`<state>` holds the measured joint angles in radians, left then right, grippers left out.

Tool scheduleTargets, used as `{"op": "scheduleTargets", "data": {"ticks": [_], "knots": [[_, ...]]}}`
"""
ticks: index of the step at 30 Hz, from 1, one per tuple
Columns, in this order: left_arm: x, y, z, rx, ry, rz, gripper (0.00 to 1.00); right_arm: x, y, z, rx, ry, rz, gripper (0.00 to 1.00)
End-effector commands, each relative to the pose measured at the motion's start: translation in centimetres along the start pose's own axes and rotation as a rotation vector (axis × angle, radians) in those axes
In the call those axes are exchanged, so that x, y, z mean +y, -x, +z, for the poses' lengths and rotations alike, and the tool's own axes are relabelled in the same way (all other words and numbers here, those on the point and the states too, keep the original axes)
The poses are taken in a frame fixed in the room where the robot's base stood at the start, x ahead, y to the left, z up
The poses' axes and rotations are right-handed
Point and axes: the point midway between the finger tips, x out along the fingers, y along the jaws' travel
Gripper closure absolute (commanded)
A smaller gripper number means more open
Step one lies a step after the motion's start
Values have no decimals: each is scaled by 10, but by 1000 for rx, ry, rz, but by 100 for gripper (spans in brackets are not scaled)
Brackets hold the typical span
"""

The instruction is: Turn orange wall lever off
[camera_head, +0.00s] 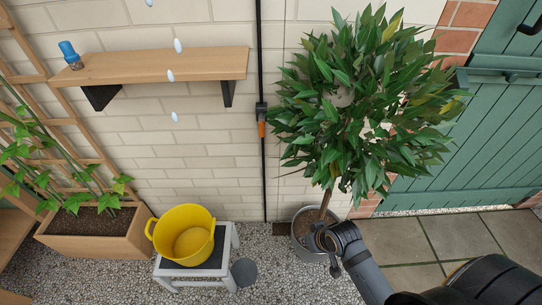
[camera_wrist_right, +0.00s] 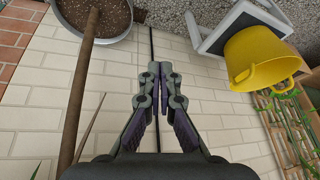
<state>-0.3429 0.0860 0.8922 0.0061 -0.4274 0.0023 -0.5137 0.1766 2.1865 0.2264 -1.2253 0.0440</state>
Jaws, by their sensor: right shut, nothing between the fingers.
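The orange lever (camera_head: 262,128) hangs downward from a dark valve body (camera_head: 261,109) on a thin black vertical pipe (camera_head: 265,185) on the brick wall. It lies along the pipe, left of the tree's leaves. My right gripper (camera_head: 320,235) is low in front of the potted tree's trunk, right of and below the lever and apart from it in the picture. In the right wrist view my gripper (camera_wrist_right: 153,75) is shut and empty, with the black pipe (camera_wrist_right: 151,42) behind its fingertips. I cannot make out the lever there. My left gripper is out of view.
A leafy tree (camera_head: 350,100) in a grey pot (camera_head: 300,243) stands right of the pipe. A yellow bucket (camera_head: 186,232) sits on a white stool (camera_head: 225,262). A wooden shelf (camera_head: 160,64) holds a blue-topped bottle (camera_head: 69,53). White drops show near the shelf.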

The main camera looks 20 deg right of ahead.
Motion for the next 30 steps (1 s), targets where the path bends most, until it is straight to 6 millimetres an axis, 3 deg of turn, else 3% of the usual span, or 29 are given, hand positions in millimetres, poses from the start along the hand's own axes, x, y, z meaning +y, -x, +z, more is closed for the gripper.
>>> {"op": "scheduleTargets", "data": {"ticks": [1,6,9,13,18,21,24,30], "knots": [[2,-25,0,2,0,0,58,-17,-7,-16,83,-14,-94,100],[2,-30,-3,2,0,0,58,-67,24,-83,306,-177,-436,100],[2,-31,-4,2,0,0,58,-75,45,-124,418,-353,-628,100],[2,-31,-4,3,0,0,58,-52,70,-176,543,-650,-825,100],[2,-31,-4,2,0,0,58,4,87,-223,660,-996,-949,100],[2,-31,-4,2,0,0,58,29,90,-235,700,-1121,-974,100],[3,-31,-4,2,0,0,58,41,91,-241,719,-1182,-985,100],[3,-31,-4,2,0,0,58,43,91,-241,722,-1195,-987,100]]}}
